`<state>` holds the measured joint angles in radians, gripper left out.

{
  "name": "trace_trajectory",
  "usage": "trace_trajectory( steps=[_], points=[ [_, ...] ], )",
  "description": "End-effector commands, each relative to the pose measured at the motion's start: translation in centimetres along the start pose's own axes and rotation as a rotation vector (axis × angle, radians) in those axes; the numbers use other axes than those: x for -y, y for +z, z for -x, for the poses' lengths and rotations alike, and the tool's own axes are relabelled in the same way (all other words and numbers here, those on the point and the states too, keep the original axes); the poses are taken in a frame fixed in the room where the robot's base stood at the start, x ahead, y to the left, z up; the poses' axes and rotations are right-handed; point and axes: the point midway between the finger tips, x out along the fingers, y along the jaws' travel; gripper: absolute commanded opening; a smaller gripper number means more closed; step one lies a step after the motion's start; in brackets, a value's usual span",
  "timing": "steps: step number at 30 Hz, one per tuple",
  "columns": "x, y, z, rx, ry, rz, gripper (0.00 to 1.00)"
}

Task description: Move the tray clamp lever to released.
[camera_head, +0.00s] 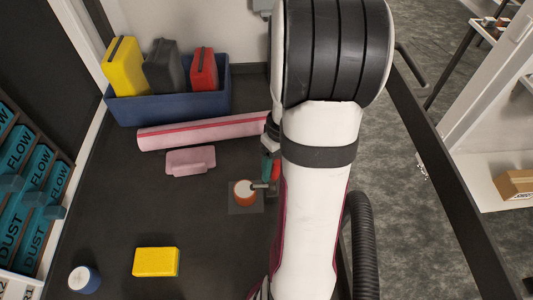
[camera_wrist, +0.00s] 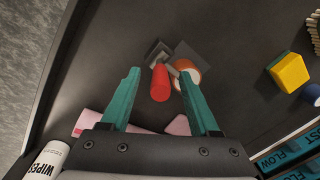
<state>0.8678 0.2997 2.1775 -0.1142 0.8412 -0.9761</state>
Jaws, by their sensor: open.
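In the head view my gripper (camera_head: 268,168) is mostly hidden behind my arm, and only part of the red grip (camera_head: 275,172) shows. I cannot tell the finger height relative to the grip.
A blue bin (camera_head: 170,108) with yellow, black and red cases stands at the back. A pink roll (camera_head: 200,132) and pink block (camera_head: 190,162) lie before it.

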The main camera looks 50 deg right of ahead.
Motion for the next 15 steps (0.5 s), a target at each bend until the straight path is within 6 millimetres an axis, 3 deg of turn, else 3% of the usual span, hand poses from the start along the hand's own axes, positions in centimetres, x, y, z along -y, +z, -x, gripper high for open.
trace_trajectory(
  steps=[9,15],
  points=[
    [0.02,0.02,-0.38,0.001,-0.001,-0.001,0.6],
    [0.02,0.02,-0.36,0.001,0.0,0.0,0.24]
  ],
)
